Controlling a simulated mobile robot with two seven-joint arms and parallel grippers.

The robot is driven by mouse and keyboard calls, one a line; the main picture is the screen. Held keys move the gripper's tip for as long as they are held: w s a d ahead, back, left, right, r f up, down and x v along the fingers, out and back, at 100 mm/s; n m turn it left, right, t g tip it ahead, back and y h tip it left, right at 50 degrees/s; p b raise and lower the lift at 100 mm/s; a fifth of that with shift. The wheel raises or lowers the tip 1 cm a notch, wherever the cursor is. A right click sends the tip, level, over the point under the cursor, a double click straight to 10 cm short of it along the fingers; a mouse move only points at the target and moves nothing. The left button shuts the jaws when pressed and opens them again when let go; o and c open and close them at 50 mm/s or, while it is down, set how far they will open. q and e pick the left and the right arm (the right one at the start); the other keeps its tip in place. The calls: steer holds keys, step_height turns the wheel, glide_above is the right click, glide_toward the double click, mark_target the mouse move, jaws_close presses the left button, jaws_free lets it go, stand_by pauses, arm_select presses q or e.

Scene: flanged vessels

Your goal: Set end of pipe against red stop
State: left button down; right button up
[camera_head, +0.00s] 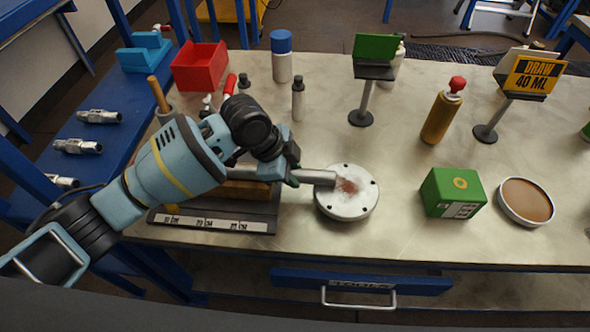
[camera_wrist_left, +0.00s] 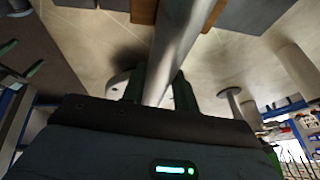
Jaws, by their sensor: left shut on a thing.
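A grey metal pipe (camera_head: 318,177) lies roughly level, and its right end is over the left part of a round white flange (camera_head: 348,205) with bolt holes and a rusty patch. My left gripper (camera_head: 291,174) is shut on the pipe. In the left wrist view the pipe (camera_wrist_left: 183,40) runs between the left gripper's fingers (camera_wrist_left: 160,92). A dark fixture with a wooden block and a marked scale strip (camera_head: 215,222) lies under my left arm, which hides part of it. I cannot make out a red stop. My right gripper is not in view.
A red bin (camera_head: 200,66), a blue-capped bottle (camera_head: 282,65) and a small grey bottle (camera_head: 298,100) stand behind the arm. A green box (camera_head: 453,192), a dish of brown material (camera_head: 526,201) and a red-topped canister (camera_head: 441,115) stand to the right. The table between flange and box is clear.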

arm_select(q)
steer(key=c, duration=1)
jaws_free()
steer(key=shift+r, duration=0.1)
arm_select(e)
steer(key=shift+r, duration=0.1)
arm_select(q)
steer(key=v, duration=0.6)
steer(key=shift+a+r+p, duration=0.15)
steer(key=shift+r+p, duration=0.2)
steer(key=shift+s+a+r, duration=0.1)
steer(key=shift+a+r, duration=0.1)
steer(key=shift+r, duration=0.2)
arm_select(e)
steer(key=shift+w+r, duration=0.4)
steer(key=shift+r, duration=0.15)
arm_select(q)
steer(key=shift+a, duration=0.1)
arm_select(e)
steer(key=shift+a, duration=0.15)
